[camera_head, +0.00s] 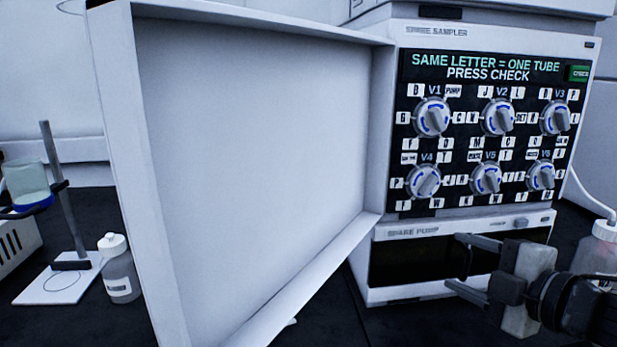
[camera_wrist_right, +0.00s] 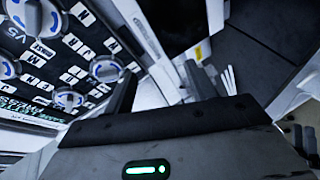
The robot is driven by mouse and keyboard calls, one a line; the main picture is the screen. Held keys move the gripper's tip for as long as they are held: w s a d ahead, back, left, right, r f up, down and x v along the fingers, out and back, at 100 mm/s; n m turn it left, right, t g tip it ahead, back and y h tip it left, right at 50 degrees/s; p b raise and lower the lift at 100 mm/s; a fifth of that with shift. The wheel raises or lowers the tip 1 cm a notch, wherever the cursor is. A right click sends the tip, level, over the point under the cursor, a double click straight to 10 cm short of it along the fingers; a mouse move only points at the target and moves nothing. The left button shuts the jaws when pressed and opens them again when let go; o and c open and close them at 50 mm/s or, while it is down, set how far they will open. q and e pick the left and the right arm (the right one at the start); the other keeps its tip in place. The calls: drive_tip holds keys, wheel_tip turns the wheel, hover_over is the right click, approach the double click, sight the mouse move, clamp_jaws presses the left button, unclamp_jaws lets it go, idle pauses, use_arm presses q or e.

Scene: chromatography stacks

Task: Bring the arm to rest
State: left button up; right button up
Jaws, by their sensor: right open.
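My right gripper (camera_head: 460,264) is at the lower right of the head view, its arm coming in from the right edge. Its two fingers are apart, with nothing seen between them. They point left, in front of the spare pump (camera_head: 480,230) with its dark lower front. In the right wrist view the open fingers (camera_wrist_right: 160,88) show above the dark gripper body, near the knob panel. My left gripper is not in view.
The spare sampler (camera_head: 497,32) has several knobs, a screen (camera_head: 485,67) and a green CHECK button (camera_head: 579,73). Its large white door (camera_head: 250,120) stands open at left. A capped bottle (camera_head: 118,270) and a stand (camera_head: 62,190) are further left. Another bottle (camera_head: 598,250) is by my right arm.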

use_arm(q)
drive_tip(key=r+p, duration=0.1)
drive_tip(key=p, duration=0.1)
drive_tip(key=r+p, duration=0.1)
drive_tip(key=p, duration=0.1)
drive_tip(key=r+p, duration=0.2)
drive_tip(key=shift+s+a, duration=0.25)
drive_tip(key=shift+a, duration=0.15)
use_arm(e)
drive_tip(key=s+a+f+m+g+h, duration=0.1)
drive_tip(key=s+a+f+m, duration=0.4)
drive_tip(key=s+f+m, duration=0.3)
drive_tip(key=s+a+f+m+g+h, duration=0.2)
drive_tip(key=s+a+f+m, duration=0.4)
drive_tip(key=f, duration=0.8)
drive_tip(key=s+m, duration=0.3)
drive_tip(key=shift+a+f+g, duration=0.2)
drive_tip(key=shift+g, duration=0.1)
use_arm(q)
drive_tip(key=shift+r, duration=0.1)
